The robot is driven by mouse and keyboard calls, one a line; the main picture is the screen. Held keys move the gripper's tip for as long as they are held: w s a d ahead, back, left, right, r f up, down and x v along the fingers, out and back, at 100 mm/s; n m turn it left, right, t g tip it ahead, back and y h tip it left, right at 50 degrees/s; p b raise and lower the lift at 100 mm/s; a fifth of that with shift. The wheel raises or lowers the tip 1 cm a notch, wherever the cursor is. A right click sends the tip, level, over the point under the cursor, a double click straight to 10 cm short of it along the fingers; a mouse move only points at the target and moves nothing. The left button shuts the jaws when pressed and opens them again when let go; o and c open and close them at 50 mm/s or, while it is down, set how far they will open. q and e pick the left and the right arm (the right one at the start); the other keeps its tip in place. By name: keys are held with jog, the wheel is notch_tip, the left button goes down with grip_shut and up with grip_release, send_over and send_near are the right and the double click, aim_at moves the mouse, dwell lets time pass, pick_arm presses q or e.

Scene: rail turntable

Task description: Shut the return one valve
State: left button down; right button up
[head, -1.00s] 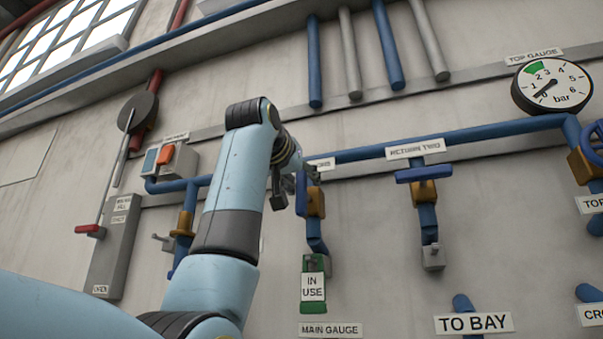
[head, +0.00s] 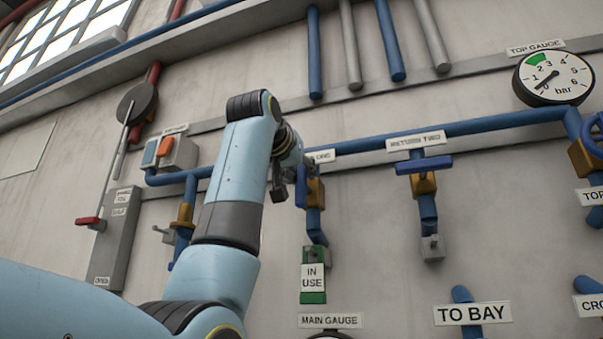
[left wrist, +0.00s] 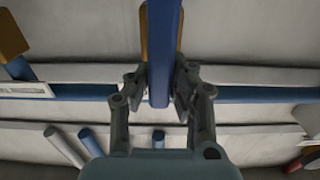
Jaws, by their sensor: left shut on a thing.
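The return one valve has a blue lever handle (head: 301,187) on a brass body (head: 315,193), on a blue pipe stub below the long blue pipe. Its label (head: 321,156) is partly hidden by my arm and reads "ONE". The handle runs up and down, along its pipe. My left gripper (head: 290,180) is shut on this handle. In the left wrist view the fingers (left wrist: 158,88) close on both sides of the blue handle (left wrist: 162,45). My right gripper is not in view.
To the right, the return two valve has its blue handle (head: 424,164) crosswise to its pipe. A green "IN USE" tag (head: 313,283) hangs below return one. A top gauge (head: 553,77) is at upper right. A grey box with a red-handled lever (head: 90,221) stands left.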

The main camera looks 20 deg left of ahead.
pick_arm(q)
jog(key=m, duration=0.1)
jog(key=m+b, duration=0.1)
jog(key=m, duration=0.1)
jog(key=shift+d+f, duration=0.1)
jog(key=shift+d, duration=0.25)
jog(key=m+b, duration=0.1)
jog(key=m, duration=0.2)
jog(key=d+m+b, duration=0.1)
jog(key=m, duration=0.1)
jog(key=shift+f+m+b, duration=0.3)
jog(key=shift+b, duration=0.05)
jog(key=shift+d+f+m+b, duration=0.15)
jog(key=shift+f+m+b, duration=0.15)
jog(key=shift+m+b, duration=0.85)
jog(key=shift+d+f+m+b, duration=0.15)
jog(key=shift+f+m+b, duration=0.3)
jog(key=shift+m, duration=1.4)
jog(key=shift+d+f+m+b, duration=0.2)
jog(key=shift+m+b, duration=0.65)
jog(key=shift+m, duration=0.65)
jog(key=c, duration=1.2)
grip_release()
jog(key=shift+o, duration=0.2)
